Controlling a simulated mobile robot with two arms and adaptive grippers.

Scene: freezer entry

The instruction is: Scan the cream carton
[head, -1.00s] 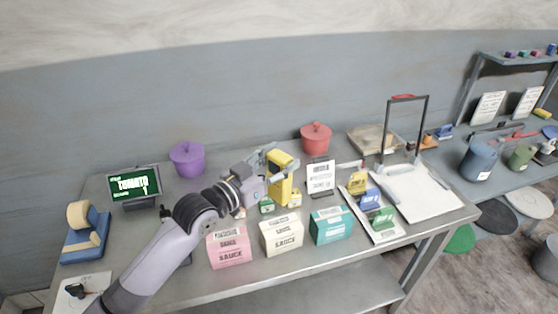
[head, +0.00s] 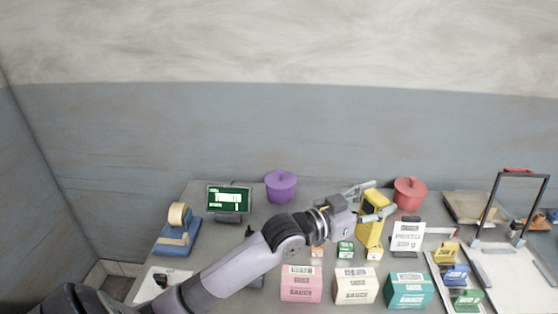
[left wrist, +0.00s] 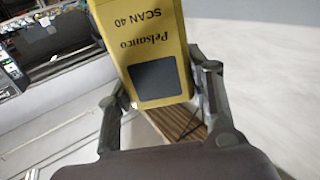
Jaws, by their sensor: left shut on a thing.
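The cream carton (head: 356,286) stands on the metal table in the front row, between a pink carton (head: 301,284) and a teal carton (head: 409,291); a printed label shows on it. My left gripper (head: 370,205) is shut on a yellow scanner (head: 371,226), behind the cream carton and a little to its right. In the left wrist view the scanner (left wrist: 150,45) sits between both fingers, with the words "Pelsanco SCAN 40" upside down and a dark square panel. I cannot tell whether the scanner touches the table. My right gripper is not in view.
A screen (head: 229,198) reading "TOMATO" stands at the back left, near a tape dispenser (head: 177,232). A purple pot (head: 281,186) and a red pot (head: 410,193) stand behind. Small boxes (head: 345,249) lie behind the carton row. A sign (head: 407,237) stands right of the scanner.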

